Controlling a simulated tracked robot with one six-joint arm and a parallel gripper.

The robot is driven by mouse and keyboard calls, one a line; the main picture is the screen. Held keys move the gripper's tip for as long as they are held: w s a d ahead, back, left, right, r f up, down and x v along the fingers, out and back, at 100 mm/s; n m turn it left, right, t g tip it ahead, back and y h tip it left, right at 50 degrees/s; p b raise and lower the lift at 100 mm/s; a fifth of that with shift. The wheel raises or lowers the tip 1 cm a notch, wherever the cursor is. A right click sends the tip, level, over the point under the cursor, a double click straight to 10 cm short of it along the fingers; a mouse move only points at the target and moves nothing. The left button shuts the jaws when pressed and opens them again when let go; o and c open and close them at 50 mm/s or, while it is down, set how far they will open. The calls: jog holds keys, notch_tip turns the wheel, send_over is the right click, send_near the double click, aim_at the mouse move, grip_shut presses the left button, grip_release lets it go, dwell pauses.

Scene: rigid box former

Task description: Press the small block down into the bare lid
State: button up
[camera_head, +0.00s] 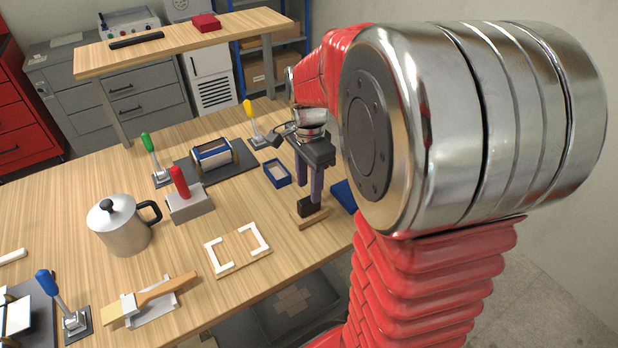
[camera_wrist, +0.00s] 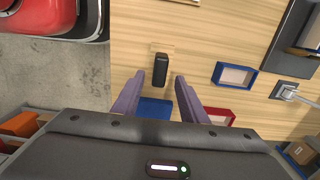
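A small dark block (camera_head: 306,207) stands upright on a thin wooden piece (camera_head: 308,219) near the table's front edge. In the wrist view, the dark block (camera_wrist: 160,70) lies between the lines of my fingertips. My gripper (camera_head: 309,198) points down with its two purple fingers apart; the wrist view also shows my gripper (camera_wrist: 160,77) open. I cannot tell if a finger touches the block. A blue lid-like piece (camera_head: 343,195) is partly hidden by my arm; in the wrist view a blue piece (camera_wrist: 155,108) shows between the fingers. A blue-rimmed tray (camera_head: 277,173) has a pale inside. I cannot tell which is the bare lid.
A wooden board with white corner pieces (camera_head: 238,250) lies to the left. A metal pot (camera_head: 122,226), a grey block with a red handle (camera_head: 187,201) and several lever clamps stand further left. A red-rimmed piece (camera_wrist: 222,116) shows beside my right finger.

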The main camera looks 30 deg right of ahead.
aim_at(309, 198)
jog(key=shift+f, duration=3.4)
jog(key=shift+c, duration=0.4)
grip_shut()
jog(key=shift+r, duration=0.15)
jog(key=shift+r, duration=4.9)
